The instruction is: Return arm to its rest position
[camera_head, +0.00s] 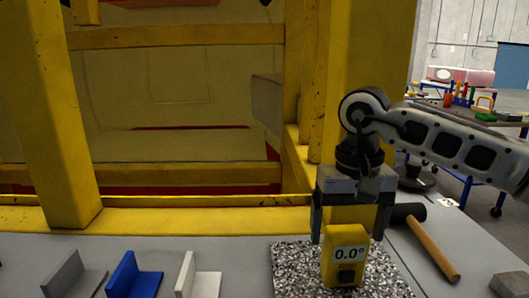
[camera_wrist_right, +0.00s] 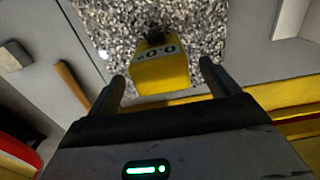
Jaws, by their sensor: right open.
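My right gripper (camera_head: 350,236) is in the head view at right of centre, pointing down. Its two fingers stand apart, just above and behind a yellow device (camera_head: 346,274) with a display that reads 0.0°. The device sits on a speckled grey plate (camera_head: 389,280) on the bench. In the right wrist view, the device (camera_wrist_right: 160,75) shows between and beyond the open fingertips (camera_wrist_right: 163,75), with no finger seen closed on it. My right arm reaches in from the right edge of the head view. My left gripper is not in view.
A hammer (camera_head: 432,246) lies right of the plate. Grey (camera_head: 72,274), blue (camera_head: 134,277) and white (camera_head: 197,279) angled brackets stand to the left. A yellow frame (camera_head: 190,173) rises behind the bench. A table (camera_head: 509,113) with tools is at the back right.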

